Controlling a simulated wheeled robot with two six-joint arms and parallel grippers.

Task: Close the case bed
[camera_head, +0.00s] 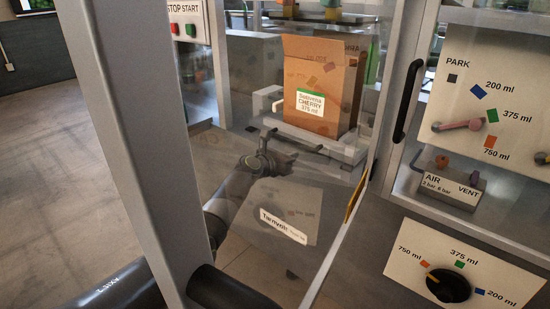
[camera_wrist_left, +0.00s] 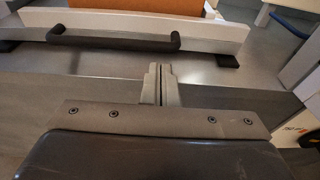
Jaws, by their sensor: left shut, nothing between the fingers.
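The case bed (camera_head: 345,151) is a pale slab behind the clear panel in the head view, with an open brown cardboard case (camera_head: 322,88) labelled Sotavera Cherry 375 ml standing on it. In the left wrist view the bed's pale front (camera_wrist_left: 215,38) carries a black bar handle (camera_wrist_left: 115,41), with an orange-brown strip of the case above it. My left gripper (camera_head: 290,160) is shut and empty, just in front of the bed and below it in the picture. In the left wrist view its fingertips (camera_wrist_left: 161,72) are close to the handle's right end, apart from it. My right gripper is out of view.
A clear framed panel (camera_head: 300,207) stands between the head camera and my left gripper. To the right are a bottle-size plate (camera_head: 490,95), an air and vent block (camera_head: 453,187) and a black selector knob (camera_head: 449,285). Open floor (camera_head: 60,150) lies at the left.

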